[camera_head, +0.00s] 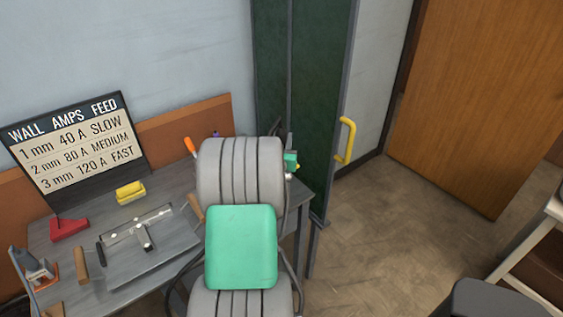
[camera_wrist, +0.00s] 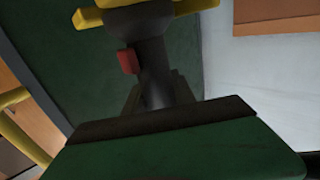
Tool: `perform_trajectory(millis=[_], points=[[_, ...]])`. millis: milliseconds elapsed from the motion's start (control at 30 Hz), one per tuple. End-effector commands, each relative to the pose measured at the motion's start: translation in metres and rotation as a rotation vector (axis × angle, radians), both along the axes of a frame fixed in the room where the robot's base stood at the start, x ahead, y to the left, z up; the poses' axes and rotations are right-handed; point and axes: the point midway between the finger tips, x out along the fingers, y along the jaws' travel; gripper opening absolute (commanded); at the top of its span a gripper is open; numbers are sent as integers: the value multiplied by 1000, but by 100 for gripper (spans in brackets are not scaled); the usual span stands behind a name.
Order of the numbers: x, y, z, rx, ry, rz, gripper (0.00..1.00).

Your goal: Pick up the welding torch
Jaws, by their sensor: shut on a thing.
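The welding torch (camera_wrist: 152,55) shows in the wrist view as a dark grey body with a red trigger-like piece on its left side. Yellow parts cross it at the top edge of that view. My gripper (camera_wrist: 157,95) is shut on the torch's dark body, in front of the green palm. In the head view my arm hides most of the gripper. Only a small teal part of my gripper (camera_head: 291,161) shows at the arm's right side, and I cannot clearly make out the torch there.
The grey workbench (camera_head: 165,200) holds a metal fixture (camera_head: 143,237), a yellow block (camera_head: 130,192), a red piece (camera_head: 69,229) and a sign (camera_head: 75,150). Open floor (camera_head: 370,220) lies farther right, before a wooden door (camera_head: 480,95).

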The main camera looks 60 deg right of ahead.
Motion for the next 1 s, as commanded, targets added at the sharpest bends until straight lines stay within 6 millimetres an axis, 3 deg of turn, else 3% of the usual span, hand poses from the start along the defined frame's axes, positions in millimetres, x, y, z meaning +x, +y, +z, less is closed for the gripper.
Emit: perform_trajectory(millis=[267, 667, 833, 1000], points=[[0, 0, 0, 0, 0, 0, 0], [0, -1, 6, -5, -2, 0, 0], [0, -1, 24, -7, -3, -1, 0], [0, -1, 58, -10, -6, -1, 0]])
